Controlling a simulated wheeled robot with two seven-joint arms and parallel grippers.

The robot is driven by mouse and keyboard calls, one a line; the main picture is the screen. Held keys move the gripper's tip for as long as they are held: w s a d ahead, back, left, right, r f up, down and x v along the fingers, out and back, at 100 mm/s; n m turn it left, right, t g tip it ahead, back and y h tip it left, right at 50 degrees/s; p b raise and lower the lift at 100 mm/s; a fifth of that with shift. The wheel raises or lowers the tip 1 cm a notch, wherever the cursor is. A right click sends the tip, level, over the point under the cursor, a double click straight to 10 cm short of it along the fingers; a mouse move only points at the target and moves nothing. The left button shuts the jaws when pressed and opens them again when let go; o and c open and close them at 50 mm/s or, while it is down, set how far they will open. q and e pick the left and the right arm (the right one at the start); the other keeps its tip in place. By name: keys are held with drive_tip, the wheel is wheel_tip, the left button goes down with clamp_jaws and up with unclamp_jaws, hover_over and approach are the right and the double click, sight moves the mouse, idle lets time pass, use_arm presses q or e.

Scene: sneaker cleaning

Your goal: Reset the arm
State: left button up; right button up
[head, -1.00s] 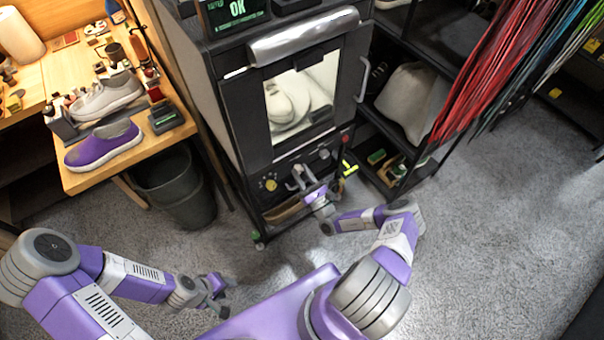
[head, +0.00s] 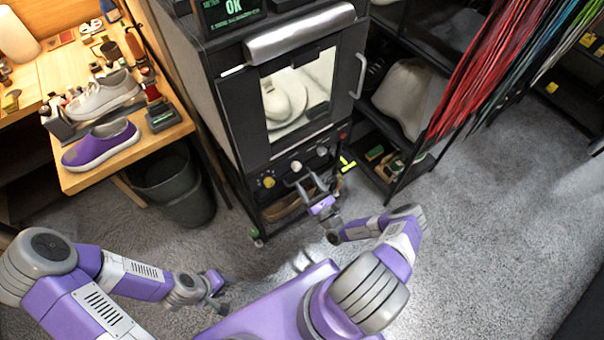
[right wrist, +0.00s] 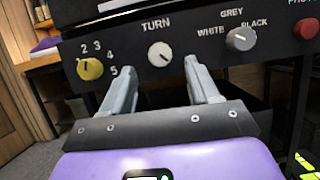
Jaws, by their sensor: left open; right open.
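My right gripper (head: 307,184) is open and empty in front of the lower control panel of the dark cabinet machine (head: 222,110). In the right wrist view its two fingers (right wrist: 160,88) stand apart below the panel's knobs, with nothing between them. The panel carries a yellow numbered knob (right wrist: 90,69), a white knob marked TURN (right wrist: 160,54) and a grey knob marked WHITE, GREY and BLACK (right wrist: 240,39). My left gripper (head: 222,299) is open and low at the left, above the carpet, apart from any object.
A wooden bench (head: 92,183) at the left holds a purple sneaker (head: 100,145) and a light sneaker (head: 105,95). A dark bin (head: 175,190) stands below it. A shoe shows behind the machine's window (head: 277,103). Shelves (head: 395,187) stand at the right. Carpet (head: 500,230) is clear.

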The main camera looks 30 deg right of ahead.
drive_tip(key=shift+v, duration=1.1)
